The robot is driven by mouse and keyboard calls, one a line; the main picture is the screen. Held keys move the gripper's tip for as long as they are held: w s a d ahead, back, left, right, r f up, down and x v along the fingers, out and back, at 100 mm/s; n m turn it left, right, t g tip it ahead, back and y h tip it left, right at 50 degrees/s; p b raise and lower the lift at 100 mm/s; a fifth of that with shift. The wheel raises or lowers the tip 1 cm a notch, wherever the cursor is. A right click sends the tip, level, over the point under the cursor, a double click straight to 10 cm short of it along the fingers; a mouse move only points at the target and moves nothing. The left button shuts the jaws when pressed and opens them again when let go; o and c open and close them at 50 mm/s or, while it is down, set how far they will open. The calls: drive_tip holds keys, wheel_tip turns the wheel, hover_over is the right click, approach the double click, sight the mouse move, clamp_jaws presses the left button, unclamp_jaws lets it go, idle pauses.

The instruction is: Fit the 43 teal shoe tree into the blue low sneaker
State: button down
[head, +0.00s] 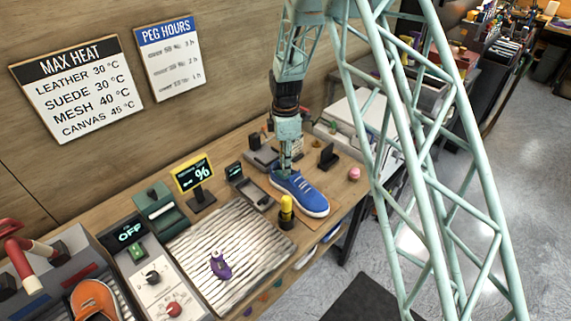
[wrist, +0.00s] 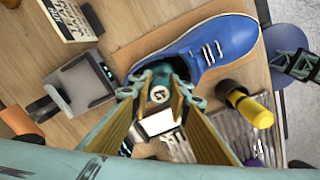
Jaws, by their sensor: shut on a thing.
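The blue low sneaker (head: 302,194) with a white sole and laces rests on a tan mat on the bench. It fills the upper middle of the wrist view (wrist: 222,40), toe to the upper right. My gripper (head: 285,172) is directly above its heel end. In the wrist view my gripper (wrist: 159,96) is shut on the teal shoe tree (wrist: 160,76), whose white disc reads 43. The tree is at the sneaker's collar opening, its front end overlapping the opening. How deep it sits is hidden; the head view does not show the tree clearly.
A yellow and black upright tool (head: 286,211) stands close beside the sneaker, also in the wrist view (wrist: 250,106). A striped pad (head: 205,283) holds a purple item (head: 220,266). A grey device (head: 249,187) and a pink ball (head: 354,173) are nearby. An orange sneaker (head: 96,300) is lower left.

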drive_tip(key=shift+f, duration=0.15)
drive_tip(key=c, duration=2.4)
unclamp_jaws()
wheel_tip(320, 180, up, 11)
drive_tip(key=shift+f, duration=0.1)
drive_tip(key=shift+r, duration=0.6)
drive_tip(key=shift+r, duration=0.1)
